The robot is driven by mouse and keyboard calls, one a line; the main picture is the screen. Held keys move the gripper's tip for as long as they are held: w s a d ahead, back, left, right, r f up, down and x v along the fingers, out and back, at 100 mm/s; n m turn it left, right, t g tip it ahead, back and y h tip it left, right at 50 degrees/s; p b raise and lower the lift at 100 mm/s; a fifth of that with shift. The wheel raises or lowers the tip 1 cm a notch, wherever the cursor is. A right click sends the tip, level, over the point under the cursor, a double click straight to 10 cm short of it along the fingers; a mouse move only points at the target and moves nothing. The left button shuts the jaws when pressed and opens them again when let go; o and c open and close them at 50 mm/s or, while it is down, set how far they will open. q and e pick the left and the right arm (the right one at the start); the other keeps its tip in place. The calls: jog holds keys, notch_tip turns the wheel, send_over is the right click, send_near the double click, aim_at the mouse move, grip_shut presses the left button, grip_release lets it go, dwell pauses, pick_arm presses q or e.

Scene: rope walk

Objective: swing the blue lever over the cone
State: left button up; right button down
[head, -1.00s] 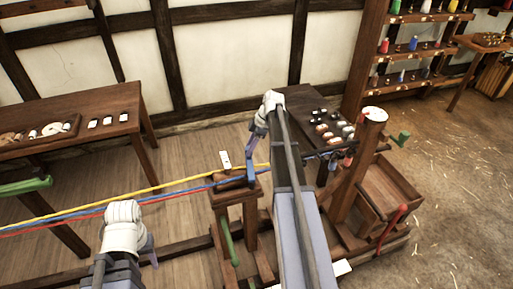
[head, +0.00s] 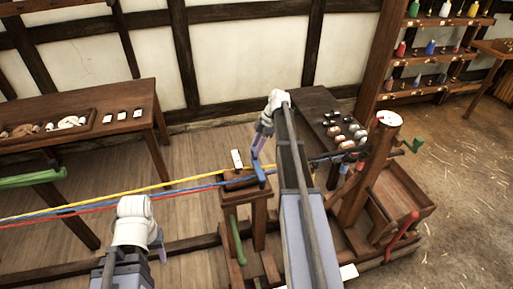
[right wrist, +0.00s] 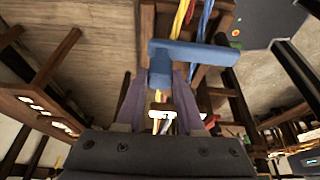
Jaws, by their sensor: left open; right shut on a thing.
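The blue lever (head: 261,173) sits at the top of a short wooden post (head: 243,204). It shows large in the right wrist view (right wrist: 190,53), as a blue bar with a stub. My right gripper (head: 257,150) is shut on the blue lever; its two purple fingers (right wrist: 159,88) stand either side of the stub. The cone is not clearly distinguishable; yellow, blue and red strands (head: 150,194) run to the post top, where it may be partly hidden by the lever. My left gripper (head: 161,246) is open and empty, in front of the strands at lower left.
A wooden table with small parts (head: 90,110) stands at the left. A green handle (head: 236,240) hangs on the post. To the right are a wooden machine with a red lever (head: 402,236) and a green crank (head: 414,145). Open floor (head: 465,190) lies far right.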

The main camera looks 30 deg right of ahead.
jog(key=c, duration=0.5)
grip_release()
jog(key=shift+a, duration=0.1)
jog(key=p+v, duration=0.7)
jog(key=v, duration=0.1)
jog(key=shift+f, duration=0.15)
